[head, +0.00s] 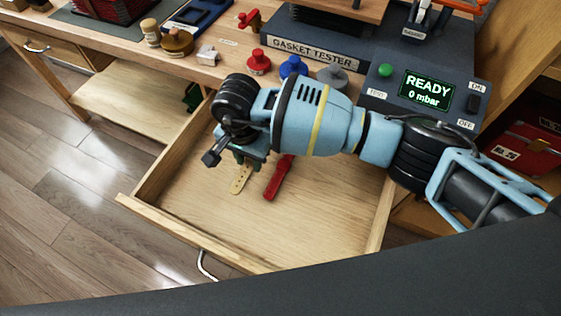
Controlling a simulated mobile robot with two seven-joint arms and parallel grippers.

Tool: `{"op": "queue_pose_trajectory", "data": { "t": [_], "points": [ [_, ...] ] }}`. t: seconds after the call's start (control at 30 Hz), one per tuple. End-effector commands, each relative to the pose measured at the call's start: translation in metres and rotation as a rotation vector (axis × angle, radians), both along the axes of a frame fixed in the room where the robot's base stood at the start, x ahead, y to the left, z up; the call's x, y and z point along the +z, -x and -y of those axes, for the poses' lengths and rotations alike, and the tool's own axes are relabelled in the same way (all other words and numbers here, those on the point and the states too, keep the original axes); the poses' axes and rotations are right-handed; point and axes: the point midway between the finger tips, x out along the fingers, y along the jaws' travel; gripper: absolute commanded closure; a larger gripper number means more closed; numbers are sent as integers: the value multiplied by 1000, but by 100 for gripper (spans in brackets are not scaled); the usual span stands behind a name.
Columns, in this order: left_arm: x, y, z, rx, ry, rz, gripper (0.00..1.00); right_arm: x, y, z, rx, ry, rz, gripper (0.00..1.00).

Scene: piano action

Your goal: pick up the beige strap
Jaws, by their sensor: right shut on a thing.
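The beige strap (240,180) shows in the head view as a short pale end with small dark holes, over the floor of the open drawer. Its other end is hidden under my right gripper (242,160). That gripper points down into the drawer and is shut on the strap; its fingertips are mostly hidden by its own body. I cannot tell whether the strap touches the drawer floor. A red strap (277,180) lies just to the right, its upper end hidden by my right arm. My left gripper is not in view.
The open wooden drawer (300,224) has clear floor toward its front and right. Above it, the bench holds red (258,62), blue (293,68) and grey (331,77) knobs, and a gasket tester panel with a screen (426,90) reading READY, 0 mbar.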

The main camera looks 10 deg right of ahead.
Motion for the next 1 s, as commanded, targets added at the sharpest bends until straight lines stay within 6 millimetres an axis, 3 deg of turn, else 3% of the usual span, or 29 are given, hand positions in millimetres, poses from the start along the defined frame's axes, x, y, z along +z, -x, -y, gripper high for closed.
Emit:
{"op": "queue_pose_trajectory", "data": {
  "t": [0.1,0.3,1.0],
  "points": [
    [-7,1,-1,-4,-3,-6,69,-1,-7,-22,0,1,1,91],
    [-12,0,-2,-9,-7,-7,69,-1,-13,-41,-1,-1,-1,91],
    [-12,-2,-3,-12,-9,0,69,0,-15,-47,-1,0,0,91]
  ]
}}
